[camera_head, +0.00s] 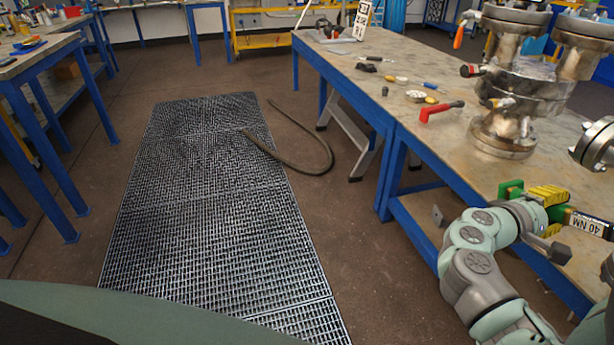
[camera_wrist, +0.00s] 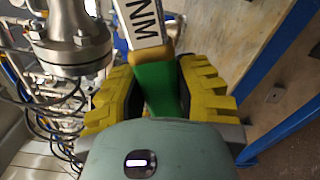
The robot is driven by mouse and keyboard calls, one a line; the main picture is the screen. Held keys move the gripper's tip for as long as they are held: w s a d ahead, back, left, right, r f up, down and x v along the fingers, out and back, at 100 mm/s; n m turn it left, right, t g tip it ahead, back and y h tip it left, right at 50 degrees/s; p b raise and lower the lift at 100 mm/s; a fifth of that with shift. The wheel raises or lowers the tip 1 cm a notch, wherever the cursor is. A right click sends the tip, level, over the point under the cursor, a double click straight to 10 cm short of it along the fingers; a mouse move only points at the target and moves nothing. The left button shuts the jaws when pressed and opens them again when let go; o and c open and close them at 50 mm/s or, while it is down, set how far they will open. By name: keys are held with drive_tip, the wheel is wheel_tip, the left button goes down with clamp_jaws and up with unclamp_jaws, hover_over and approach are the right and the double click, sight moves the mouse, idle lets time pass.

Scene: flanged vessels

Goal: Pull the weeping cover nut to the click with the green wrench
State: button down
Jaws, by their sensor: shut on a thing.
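The green wrench (camera_head: 511,190) has a white label reading "40 NM", which also shows in part in the wrist view. My gripper (camera_head: 548,198) has yellow ribbed fingers, shut on the wrench's green handle (camera_wrist: 160,88) at the bench's near edge. The labelled part extends to the right in the head view, and its far end is out of frame. A steel flanged vessel (camera_head: 510,90) stands on the bench beyond my gripper. A bolted flange (camera_wrist: 75,42) shows at the upper left in the wrist view. I cannot tell which nut is weeping.
A red-handled tool (camera_head: 440,111), screwdrivers and small parts lie on the blue-legged bench (camera_head: 400,118). Another flange (camera_head: 594,146) juts in at the right, close to the wrench. A floor grating (camera_head: 205,200) and a dark hose (camera_head: 305,170) lie left of the bench.

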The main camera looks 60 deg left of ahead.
drive_tip(key=shift+a+r+m, duration=0.2)
drive_tip(key=shift+r+m, duration=0.3)
drive_tip(key=shift+r, duration=0.15)
drive_tip(key=b+v, duration=0.1)
drive_tip(key=v, duration=0.4)
drive_tip(key=shift+f, duration=0.1)
drive_tip(key=shift+w, duration=0.1)
